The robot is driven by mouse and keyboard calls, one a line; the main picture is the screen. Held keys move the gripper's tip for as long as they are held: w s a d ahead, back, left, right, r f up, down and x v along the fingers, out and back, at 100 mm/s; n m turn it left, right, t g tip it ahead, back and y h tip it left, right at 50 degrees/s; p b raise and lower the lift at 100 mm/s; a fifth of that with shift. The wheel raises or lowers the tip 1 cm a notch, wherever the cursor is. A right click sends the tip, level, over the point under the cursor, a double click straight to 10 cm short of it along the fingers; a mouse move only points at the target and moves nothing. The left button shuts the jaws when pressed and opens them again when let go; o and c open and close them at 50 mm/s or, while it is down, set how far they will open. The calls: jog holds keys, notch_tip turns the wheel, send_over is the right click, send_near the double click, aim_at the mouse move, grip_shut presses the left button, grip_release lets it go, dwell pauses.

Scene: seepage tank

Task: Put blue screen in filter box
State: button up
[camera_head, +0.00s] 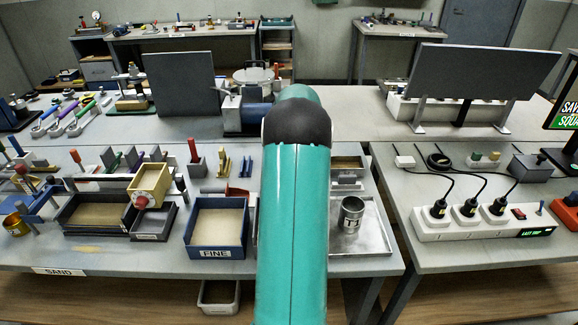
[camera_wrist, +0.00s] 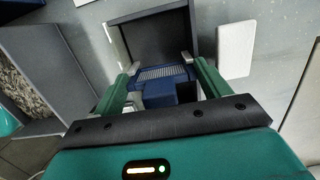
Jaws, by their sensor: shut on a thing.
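The blue screen (camera_wrist: 166,73) is between the two fingers of my gripper (camera_wrist: 160,76) in the wrist view. It has a pale ridged mesh face and a blue block on its near side. My gripper is shut on it. Just beyond it is a dark open box (camera_wrist: 152,35) with pale side walls, which looks like the filter box. The screen overlaps the box's near edge in the picture; I cannot tell whether it is inside. In the head view my arm hides the gripper; a blue block (camera_head: 256,116) shows beside my arm.
A white plate (camera_wrist: 236,48) lies right of the dark box, and a gravel-filled tray (camera_wrist: 22,72) is at left. In the head view, a FINE sand tray (camera_head: 216,253), a T1 metal cup (camera_head: 351,214) and a dark upright panel (camera_head: 183,84) stand near my arm.

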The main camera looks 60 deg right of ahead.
jog(key=shift+a+f, duration=0.2)
jog(key=shift+f, duration=0.2)
jog(key=o, duration=1)
jog(key=shift+d+f, duration=0.1)
jog(key=shift+f, duration=0.05)
jog(key=shift+o, duration=0.2)
jog(key=shift+s, duration=0.1)
notch_tip(320, 180, up, 15)
jog(key=s+d, duration=0.1)
jog(key=shift+s+f, duration=0.1)
jog(key=shift+s, duration=0.05)
